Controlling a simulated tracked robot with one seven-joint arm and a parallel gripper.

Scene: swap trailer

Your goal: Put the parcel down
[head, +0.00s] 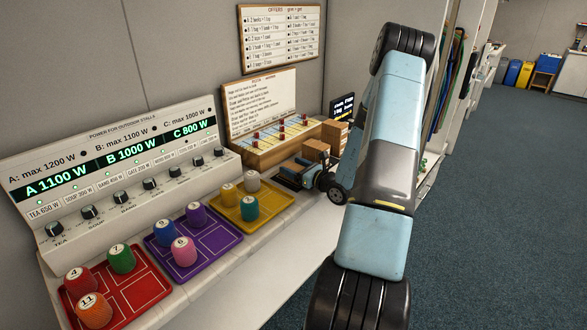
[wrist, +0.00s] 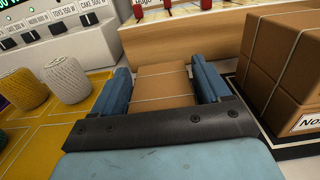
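A small brown parcel (wrist: 162,82) with a pale string around it lies between the two blue fingers of my gripper (wrist: 165,92) in the wrist view. The fingers appear to touch its sides, so my gripper looks shut on it. In the head view my gripper (head: 297,174) is low over the pale counter (head: 275,215), in front of the wooden board stand. The arm's last links hide part of that area. I cannot tell whether the parcel's underside touches the counter.
Larger tied boxes (wrist: 285,62) stand close to the right of my gripper. A wooden stand (head: 265,156) is just beyond it. A yellow tray (head: 240,222) with several spools is to the left, then a purple tray (head: 188,266) and a red tray (head: 135,300).

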